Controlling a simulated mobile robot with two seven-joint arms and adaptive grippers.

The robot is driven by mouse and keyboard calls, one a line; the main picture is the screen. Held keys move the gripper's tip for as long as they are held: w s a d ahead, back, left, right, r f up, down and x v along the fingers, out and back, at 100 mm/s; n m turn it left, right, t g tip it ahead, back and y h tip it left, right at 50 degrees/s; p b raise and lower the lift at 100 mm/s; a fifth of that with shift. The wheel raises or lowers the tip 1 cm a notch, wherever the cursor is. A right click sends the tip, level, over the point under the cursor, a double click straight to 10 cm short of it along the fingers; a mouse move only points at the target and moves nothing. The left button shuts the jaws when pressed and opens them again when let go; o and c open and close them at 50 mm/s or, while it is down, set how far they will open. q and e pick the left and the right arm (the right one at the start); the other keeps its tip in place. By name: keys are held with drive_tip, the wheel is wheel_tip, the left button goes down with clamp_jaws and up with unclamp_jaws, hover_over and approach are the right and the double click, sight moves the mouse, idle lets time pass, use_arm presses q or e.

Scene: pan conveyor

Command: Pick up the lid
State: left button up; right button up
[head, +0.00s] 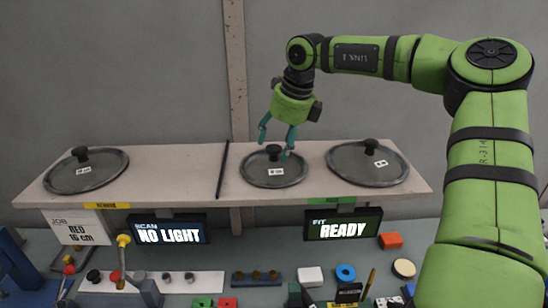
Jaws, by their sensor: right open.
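Three glass lids with black knobs lie on a pale shelf (165,165). One lid (100,172) is at the left, a smaller lid (262,179) is near the middle, and another lid (355,175) is at the right. Each has a white label, too small to read surely. My right gripper (276,141) points down over the middle lid. Its teal fingers are spread and empty, with the knob (273,152) below and between the fingertips. I cannot tell whether a finger touches it. My left gripper is not in view.
Below the shelf are a job card (78,228) reading "RED 16 cm", a "NO LIGHT" display (168,235) and a "READY" display (342,230). Small parts clutter the bench (225,250).

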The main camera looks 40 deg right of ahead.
sight(275, 148)
drive_tip(key=shift+w+f+p, duration=0.2)
drive_tip(key=shift+w+f, duration=0.2)
drive_tip(key=shift+f, duration=0.2)
drive_tip(key=shift+w+f+p, duration=0.15)
drive_tip(key=shift+w+f, duration=0.2)
drive_tip(key=shift+f, duration=0.2)
drive_tip(key=shift+w+d+f, duration=0.1)
drive_tip(key=shift+f, duration=0.2)
clamp_jaws()
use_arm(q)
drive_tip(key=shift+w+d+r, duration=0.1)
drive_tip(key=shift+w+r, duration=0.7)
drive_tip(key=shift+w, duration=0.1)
use_arm(e)
drive_tip(key=shift+r, duration=0.1)
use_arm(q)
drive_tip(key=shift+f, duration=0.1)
